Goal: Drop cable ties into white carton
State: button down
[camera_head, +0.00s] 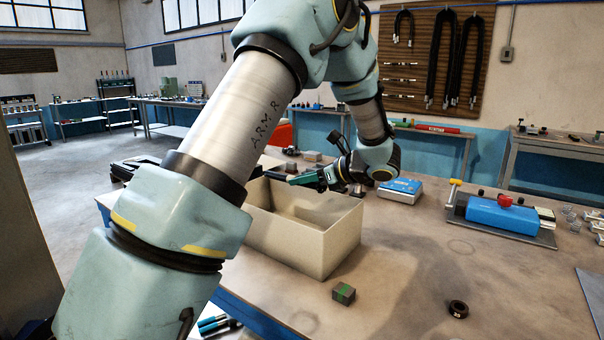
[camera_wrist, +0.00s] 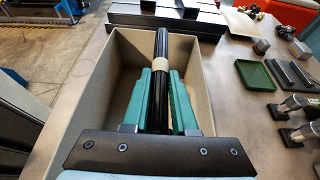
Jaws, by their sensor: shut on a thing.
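The white carton (camera_head: 325,247) is an open beige-white box on the workbench, and in the wrist view its wall (camera_wrist: 197,85) shows around the fingers. My gripper (camera_head: 311,179) is over the carton. In the wrist view its green fingers (camera_wrist: 162,88) are shut on the cable ties (camera_wrist: 161,48), a long black bundle with a beige band. The bundle lies lengthwise between the fingers, over the carton opening, and its far end reaches toward the far wall. The carton floor seen beside the fingers looks bare; the part under the gripper is hidden.
A green-topped block (camera_head: 343,293) and a black ring (camera_head: 457,309) lie on the bench near the carton. A blue-topped device (camera_head: 400,190) and a blue fixture (camera_head: 502,214) stand to the right. A green tray (camera_wrist: 256,75) and metal parts lie right of the carton.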

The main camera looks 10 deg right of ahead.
aim_at(325, 187)
jog(key=shift+f, duration=1.65)
jog(key=c, duration=0.6)
grip_release()
jog(key=b+v, duration=0.4)
jog(key=v, duration=0.5)
jog(key=shift+s+d, duration=0.15)
jog(key=shift+s, duration=0.05)
jog(key=shift+s+d+r+b, duration=0.35)
jog(key=shift+s+d, duration=0.05)
jog(key=shift+s, duration=0.05)
